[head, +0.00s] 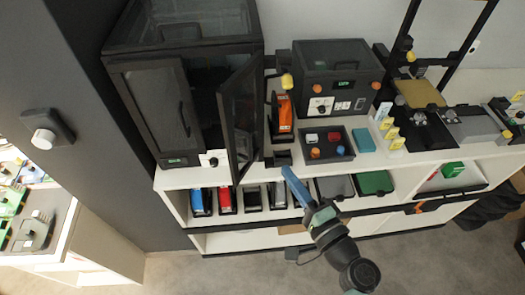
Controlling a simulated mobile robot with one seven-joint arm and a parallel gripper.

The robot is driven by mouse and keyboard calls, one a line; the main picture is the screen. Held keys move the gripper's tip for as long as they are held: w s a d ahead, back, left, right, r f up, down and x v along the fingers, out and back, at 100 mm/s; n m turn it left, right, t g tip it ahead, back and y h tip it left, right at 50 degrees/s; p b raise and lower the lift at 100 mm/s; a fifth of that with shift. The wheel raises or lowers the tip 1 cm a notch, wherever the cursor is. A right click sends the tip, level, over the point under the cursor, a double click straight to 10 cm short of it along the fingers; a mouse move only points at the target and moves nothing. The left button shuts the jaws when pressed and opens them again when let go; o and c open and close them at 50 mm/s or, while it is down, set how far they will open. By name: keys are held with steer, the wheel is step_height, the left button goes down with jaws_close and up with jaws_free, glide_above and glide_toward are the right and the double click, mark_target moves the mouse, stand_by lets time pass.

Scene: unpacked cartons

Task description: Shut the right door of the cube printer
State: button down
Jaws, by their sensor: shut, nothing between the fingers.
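The cube printer (185,47) is the tall dark cabinet at the left end of the white counter in the head view. Its left door (150,110) looks shut and has a dark vertical handle. Its right door (243,115), a dark-framed see-through panel, stands open and swings out toward the front, with a dark gap between it and the left door. My gripper (287,172) has a blue end and is shut and empty. It is in front of the counter, to the right of the open door's lower part and apart from it in the picture.
Right of the door stand an orange-and-black device (283,112), a smaller dark box machine (335,80) and a tray with colored knobs (325,146). The shelf below holds several colored items. The grey floor (240,272) in front is mostly clear.

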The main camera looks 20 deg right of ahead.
steer(key=w+a+p, duration=0.3)
steer(key=w, duration=0.4)
steer(key=shift+a, duration=0.3)
